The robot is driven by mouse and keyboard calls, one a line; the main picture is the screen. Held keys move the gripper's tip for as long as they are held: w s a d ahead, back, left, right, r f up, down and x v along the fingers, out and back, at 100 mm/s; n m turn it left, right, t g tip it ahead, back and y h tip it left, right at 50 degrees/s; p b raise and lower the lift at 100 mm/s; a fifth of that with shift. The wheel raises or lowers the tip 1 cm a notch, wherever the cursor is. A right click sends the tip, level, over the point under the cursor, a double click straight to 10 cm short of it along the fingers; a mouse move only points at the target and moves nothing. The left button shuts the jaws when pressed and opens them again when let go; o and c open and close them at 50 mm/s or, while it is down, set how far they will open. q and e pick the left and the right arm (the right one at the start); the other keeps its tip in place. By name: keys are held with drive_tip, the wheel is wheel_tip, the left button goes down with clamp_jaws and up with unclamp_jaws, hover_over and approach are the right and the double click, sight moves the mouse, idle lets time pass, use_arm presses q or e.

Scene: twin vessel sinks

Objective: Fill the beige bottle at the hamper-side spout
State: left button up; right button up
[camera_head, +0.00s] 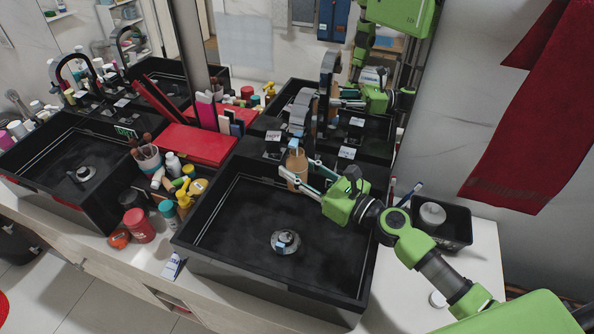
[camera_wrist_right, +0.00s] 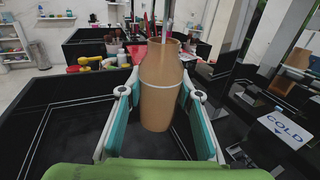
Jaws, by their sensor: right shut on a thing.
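The beige bottle (camera_head: 296,168) is upright over the back of the right-hand black basin (camera_head: 215,195), below and in front of a grey arched spout (camera_head: 299,112). My right gripper (camera_head: 298,174) is shut on it, one finger on each side. In the right wrist view, the bottle (camera_wrist_right: 157,95) stands between the teal finger pads (camera_wrist_right: 157,85), with a pale line around its shoulder. I see no water stream. I cannot tell whether the bottle's mouth is exactly under the spout. The left-hand basin (camera_head: 115,195) has another dark arched spout (camera_head: 75,68). My left gripper is not in view.
A COLD card (camera_wrist_right: 285,128) lies beside the tap. A cup of brushes (camera_head: 147,158), jars and a yellow spray bottle (camera_head: 184,194) crowd the counter between the basins. A black tray (camera_head: 455,233) sits at right. A mirror behind reflects my arm. A red towel (camera_head: 530,120) hangs at right.

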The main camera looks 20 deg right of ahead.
idle(0.3)
drive_tip(key=s, duration=0.8)
drive_tip(key=shift+d, duration=0.2)
drive_tip(key=shift+s+d+r+p, duration=0.1)
drive_tip(key=shift+s+r+p, duration=0.15)
drive_tip(key=shift+s+r, duration=0.4)
drive_tip(key=shift+s+r+p, duration=0.2)
drive_tip(key=shift+s+r, duration=0.2)
drive_tip(key=shift+s, duration=0.55)
drive_tip(key=shift+s+d+r+p, duration=0.1)
drive_tip(key=shift+s+r+p, duration=0.15)
drive_tip(key=shift+s+r, duration=0.4)
drive_tip(key=shift+s+a+f, duration=0.1)
drive_tip(key=shift+s+f, duration=0.05)
drive_tip(key=shift+f, duration=0.05)
